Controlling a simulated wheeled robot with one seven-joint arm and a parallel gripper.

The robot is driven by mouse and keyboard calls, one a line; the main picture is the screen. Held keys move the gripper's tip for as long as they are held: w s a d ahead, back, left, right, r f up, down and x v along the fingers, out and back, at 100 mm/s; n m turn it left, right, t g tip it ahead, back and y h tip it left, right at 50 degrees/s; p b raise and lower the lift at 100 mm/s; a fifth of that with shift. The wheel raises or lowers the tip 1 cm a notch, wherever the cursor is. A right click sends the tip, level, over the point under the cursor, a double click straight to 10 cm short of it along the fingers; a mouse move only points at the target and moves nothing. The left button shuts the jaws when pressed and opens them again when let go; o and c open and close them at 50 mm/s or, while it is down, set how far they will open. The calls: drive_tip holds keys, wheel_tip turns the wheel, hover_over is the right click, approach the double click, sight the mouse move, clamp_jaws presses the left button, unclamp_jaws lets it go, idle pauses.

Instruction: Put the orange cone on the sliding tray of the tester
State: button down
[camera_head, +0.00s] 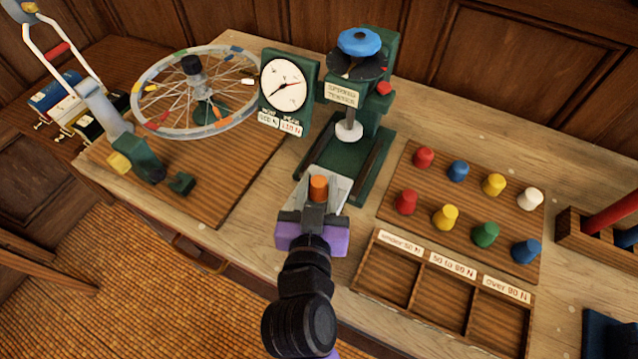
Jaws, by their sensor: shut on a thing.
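The orange cone (319,186) shows at the tip of my gripper (318,200), which is shut on it. The gripper comes from the front with its purple body below the cone in the picture. The grey sliding tray (341,189) sits at the front of the green spring tester (378,112), pulled out from under its white round foot. The cone appears over the tray. I cannot tell whether its base touches the tray, since my gripper hides it.
A dial gauge (287,86) and a spoked wheel (160,95) stand on the left. A wooden board (410,217) with several coloured cones lies on the right, above a three-compartment labelled sorting tray (420,305). A wooden rack (572,226) stands at the far right.

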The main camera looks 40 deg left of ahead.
drive_tip(key=c, duration=1)
unclamp_jaws()
drive_tip(key=shift+f, duration=0.1)
drive_tip(key=shift+o, duration=0.2)
drive_tip(key=shift+r, duration=0.25)
drive_tip(key=b+v, duration=0.1)
drive_tip(key=v, duration=1)
drive_tip(key=shift+s+d+f+b, duration=0.1)
drive_tip(key=shift+f+b, duration=0.1)
drive_tip(key=shift+b, duration=0.15)
drive_tip(key=shift+s+d+r, duration=0.15)
drive_tip(key=shift+s+d, duration=0.05)
drive_tip(key=shift+s, duration=0.15)
